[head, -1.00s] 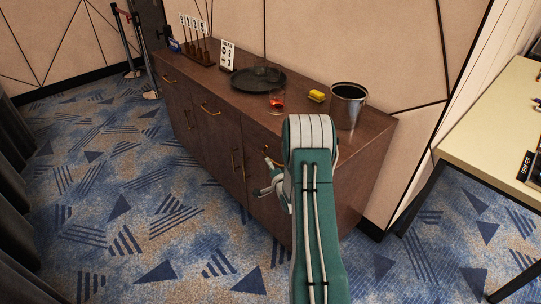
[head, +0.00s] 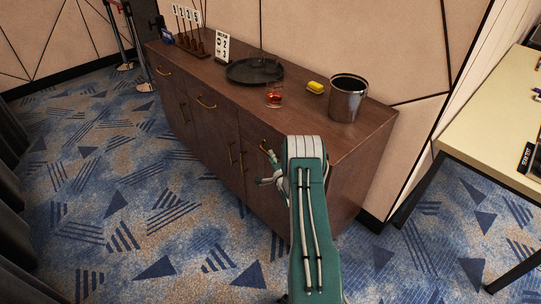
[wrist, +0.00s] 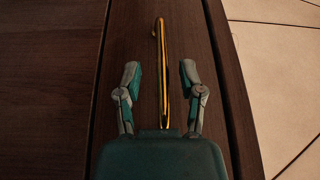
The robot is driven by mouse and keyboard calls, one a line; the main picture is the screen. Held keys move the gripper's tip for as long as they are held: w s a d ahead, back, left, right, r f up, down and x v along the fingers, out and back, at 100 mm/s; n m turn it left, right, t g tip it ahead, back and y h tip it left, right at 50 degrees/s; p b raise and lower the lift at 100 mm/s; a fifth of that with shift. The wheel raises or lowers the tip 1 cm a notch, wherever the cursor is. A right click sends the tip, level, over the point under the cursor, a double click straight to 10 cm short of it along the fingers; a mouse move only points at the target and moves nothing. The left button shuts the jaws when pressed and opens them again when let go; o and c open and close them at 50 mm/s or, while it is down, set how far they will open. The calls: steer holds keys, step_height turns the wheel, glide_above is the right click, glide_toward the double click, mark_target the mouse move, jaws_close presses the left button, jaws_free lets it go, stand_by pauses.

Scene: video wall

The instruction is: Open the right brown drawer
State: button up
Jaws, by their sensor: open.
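The brown cabinet (head: 215,125) has drawers along its top with brass handles. The right drawer (head: 251,127) is closed, and my arm hides much of its front. Its handle (head: 263,143) shows beside my gripper (head: 267,168), which is in front of that drawer, partly behind my arm. In the wrist view my gripper (wrist: 159,75) is open. The brass handle (wrist: 161,40) runs lengthwise between its two fingers, with a gap on each side. The fingers do not grip it.
On the cabinet top stand a metal bucket (head: 346,98), a yellow sponge-like block (head: 315,87), a glass with red contents (head: 274,97) and a dark round tray (head: 245,71). A pale table (head: 480,125) stands at the right. Carpet in front of the cabinet is clear.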

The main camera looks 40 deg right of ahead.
steer(key=shift+x, duration=0.9)
steer(key=shift+a, duration=0.1)
jaws_close()
